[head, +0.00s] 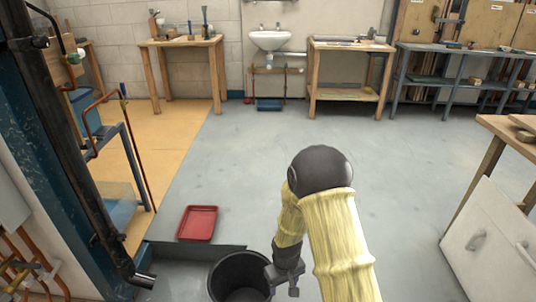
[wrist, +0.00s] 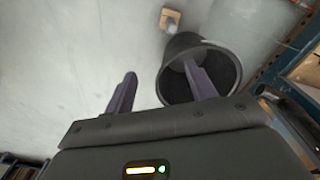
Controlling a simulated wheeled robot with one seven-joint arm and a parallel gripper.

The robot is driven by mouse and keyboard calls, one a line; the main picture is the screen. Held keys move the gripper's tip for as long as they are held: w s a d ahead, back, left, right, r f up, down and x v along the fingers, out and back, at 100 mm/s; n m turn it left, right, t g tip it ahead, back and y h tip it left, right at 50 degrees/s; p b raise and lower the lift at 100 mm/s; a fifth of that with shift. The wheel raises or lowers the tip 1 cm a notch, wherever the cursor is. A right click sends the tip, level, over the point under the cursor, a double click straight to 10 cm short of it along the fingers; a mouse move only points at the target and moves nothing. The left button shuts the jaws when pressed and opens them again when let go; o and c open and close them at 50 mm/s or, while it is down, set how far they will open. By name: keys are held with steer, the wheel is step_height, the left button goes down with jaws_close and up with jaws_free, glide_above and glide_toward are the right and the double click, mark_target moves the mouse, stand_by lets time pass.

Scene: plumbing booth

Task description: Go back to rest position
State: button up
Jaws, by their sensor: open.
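My gripper (head: 287,285) hangs low at the bottom of the head view, just right of a black bucket (head: 240,275). My arm, in a yellow sleeve, reaches down from a dark joint. The right finger overlaps the opening of the bucket (wrist: 172,75) in the picture. The left finger is over bare floor. I cannot tell how far the fingers are from the rim.
A red tray (head: 198,222) lies on the floor left of my arm. A dark pipe (head: 85,170) and blue frame stand at the left. Benches and a sink (head: 270,40) line the back wall. The middle floor is clear.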

steer(key=s+d+r+m+t+p, duration=0.15)
steer(key=s+d+r, duration=0.25)
steer(key=r, duration=0.4)
steer(key=s+d+r+m+p, duration=0.1)
steer(key=s+d+r+m, duration=0.15)
steer(key=s+r, duration=0.45)
steer(key=s+d+r+m+t+p, duration=0.15)
steer(key=d+r, duration=0.25)
steer(key=r, duration=0.6)
step_height(320, 180, up, 38)
steer(key=g+p, duration=0.1)
steer(key=p, duration=3.6)
steer(key=shift+p, duration=0.35)
steer(key=shift+n, duration=0.25)
steer(key=shift+c, duration=0.3)
